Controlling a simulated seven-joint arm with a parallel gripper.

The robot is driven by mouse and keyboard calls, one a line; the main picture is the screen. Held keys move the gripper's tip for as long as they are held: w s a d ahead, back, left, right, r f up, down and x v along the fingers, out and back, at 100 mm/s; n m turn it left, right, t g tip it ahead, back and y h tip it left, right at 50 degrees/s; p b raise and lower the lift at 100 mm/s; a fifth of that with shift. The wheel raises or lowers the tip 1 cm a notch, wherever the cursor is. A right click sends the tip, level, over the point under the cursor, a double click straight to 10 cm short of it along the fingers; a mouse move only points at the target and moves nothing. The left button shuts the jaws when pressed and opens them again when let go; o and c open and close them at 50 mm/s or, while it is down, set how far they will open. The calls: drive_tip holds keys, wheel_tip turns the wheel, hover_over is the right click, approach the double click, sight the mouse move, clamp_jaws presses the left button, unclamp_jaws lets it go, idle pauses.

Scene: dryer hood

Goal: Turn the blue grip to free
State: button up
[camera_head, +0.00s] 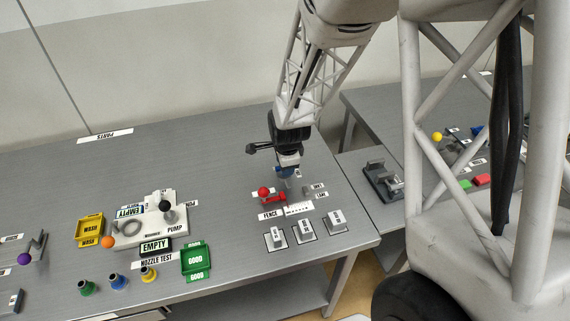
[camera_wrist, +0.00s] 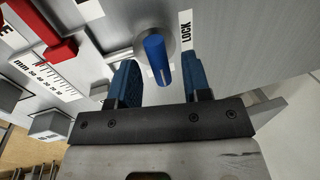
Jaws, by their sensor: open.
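The blue grip (camera_wrist: 155,58) is a short blue bar on a round grey hub (camera_wrist: 155,37), in the upper middle of the wrist view. A white LOCK label (camera_wrist: 185,30) is just to its right. No label reading free is legible. My gripper (camera_wrist: 160,66) is open, with one blue finger on each side of the grip and a visible gap on both sides. In the head view my gripper (camera_head: 287,168) points down over the right part of the near table, and the grip is hard to tell apart from the blue fingers there.
A red handle (camera_head: 273,197) and a FENCE scale (camera_head: 298,208) lie close by; the scale also shows in the wrist view (camera_wrist: 45,85). Several grey blocks (camera_head: 304,231) stand in front. The pump unit (camera_head: 155,222) and green tray (camera_head: 196,262) are to the left.

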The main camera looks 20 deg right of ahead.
sight(287, 178)
drive_tip(key=shift+r, duration=0.15)
wheel_tip(287, 178, up, 7)
drive_tip(key=s, duration=0.1)
drive_tip(key=shift+s+r, duration=0.15)
drive_tip(key=shift+s, duration=0.1)
idle(0.8)
drive_tip(key=s+r+n, duration=0.9)
drive_tip(key=s, duration=0.4)
drive_tip(key=s+r+n, duration=0.9)
drive_tip(key=s, duration=0.4)
drive_tip(key=shift+a+r, duration=0.2)
drive_tip(key=shift+a, duration=0.25)
